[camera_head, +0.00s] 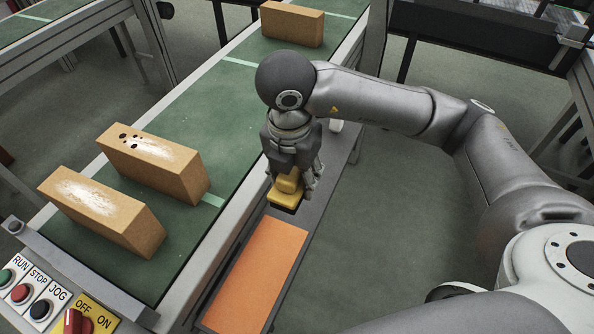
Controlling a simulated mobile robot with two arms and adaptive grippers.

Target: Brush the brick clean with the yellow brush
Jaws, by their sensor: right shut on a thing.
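Two tan bricks stand on the green conveyor at the left. The nearer brick (103,212) has a white dusty patch on its top. The farther one (155,163) has a white patch and several dark spots on top. A third brick (292,24) sits at the far end with no marks that I can see. The yellow brush (287,193) is at the narrow side shelf beside the conveyor. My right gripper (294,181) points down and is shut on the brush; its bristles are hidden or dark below. My left gripper is not in view.
An orange pad (257,275) lies on the side shelf in front of the brush. The conveyor (200,240) has a metal rail between shelf and bricks. A control panel (50,295) with buttons and a red switch is at the lower left.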

